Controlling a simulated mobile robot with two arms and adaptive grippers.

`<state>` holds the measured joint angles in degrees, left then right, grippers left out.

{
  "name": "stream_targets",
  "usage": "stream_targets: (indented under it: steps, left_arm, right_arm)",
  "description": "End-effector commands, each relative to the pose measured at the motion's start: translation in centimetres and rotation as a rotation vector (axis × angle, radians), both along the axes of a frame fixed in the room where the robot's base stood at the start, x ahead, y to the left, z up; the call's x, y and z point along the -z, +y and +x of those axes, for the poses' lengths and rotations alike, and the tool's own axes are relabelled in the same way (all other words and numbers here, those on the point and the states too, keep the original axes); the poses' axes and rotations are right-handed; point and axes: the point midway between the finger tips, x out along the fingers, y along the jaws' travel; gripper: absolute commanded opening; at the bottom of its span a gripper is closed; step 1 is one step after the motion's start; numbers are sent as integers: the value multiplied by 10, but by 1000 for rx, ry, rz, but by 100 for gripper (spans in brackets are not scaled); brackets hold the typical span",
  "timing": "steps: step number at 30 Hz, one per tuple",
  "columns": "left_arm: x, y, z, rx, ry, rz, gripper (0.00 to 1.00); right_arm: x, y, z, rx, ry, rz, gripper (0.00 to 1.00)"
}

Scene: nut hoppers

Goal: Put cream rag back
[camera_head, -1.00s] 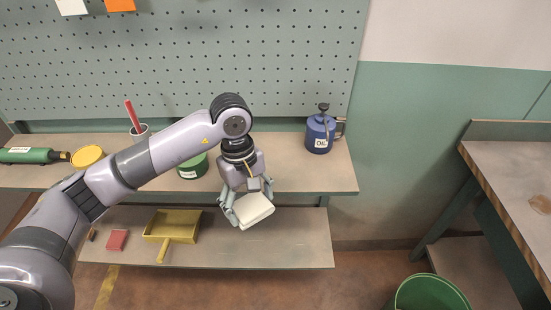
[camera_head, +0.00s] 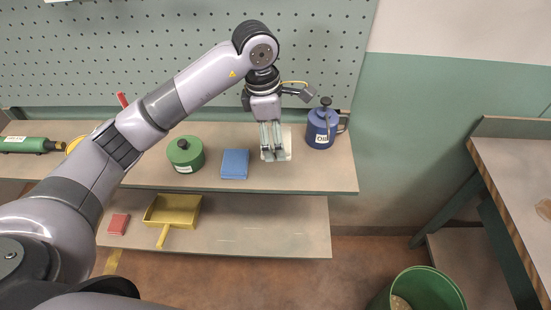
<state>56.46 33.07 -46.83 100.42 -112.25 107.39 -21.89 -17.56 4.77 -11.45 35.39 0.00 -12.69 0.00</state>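The cream rag (camera_head: 287,146) lies on the bench top between a blue folded cloth (camera_head: 234,164) and the blue oil can (camera_head: 322,127). My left gripper (camera_head: 282,125) is over it. Two fingers point down side by side in front of the rag and hide its middle. Contact between the fingers and the rag is hard to tell. My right gripper is out of view.
A green tin (camera_head: 186,154) stands left of the blue cloth. The lower shelf (camera_head: 270,225) holds a yellow dustpan (camera_head: 172,211) and a red block (camera_head: 118,224); its right part is clear. A green bin (camera_head: 430,290) stands on the floor before the right workbench (camera_head: 515,165).

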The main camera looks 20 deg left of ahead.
Motion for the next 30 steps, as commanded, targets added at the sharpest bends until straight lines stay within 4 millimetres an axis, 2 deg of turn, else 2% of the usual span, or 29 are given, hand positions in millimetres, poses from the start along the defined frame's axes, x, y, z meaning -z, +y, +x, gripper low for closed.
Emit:
stream_targets:
  steps: [3,6,14,21,30]
  left_arm:
    - [28,0,-1,-1,7,0,48]
    - [45,0,-1,1,4,1,48]
    - [65,0,-1,-1,3,1,48]
    - [98,0,0,1,1,0,48]
    - [102,0,0,2,-1,0,48]
  right_arm:
    - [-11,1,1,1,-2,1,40]
    - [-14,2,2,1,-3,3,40]
    - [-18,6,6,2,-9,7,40]
    - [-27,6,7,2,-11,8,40]
    - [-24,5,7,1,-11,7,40]
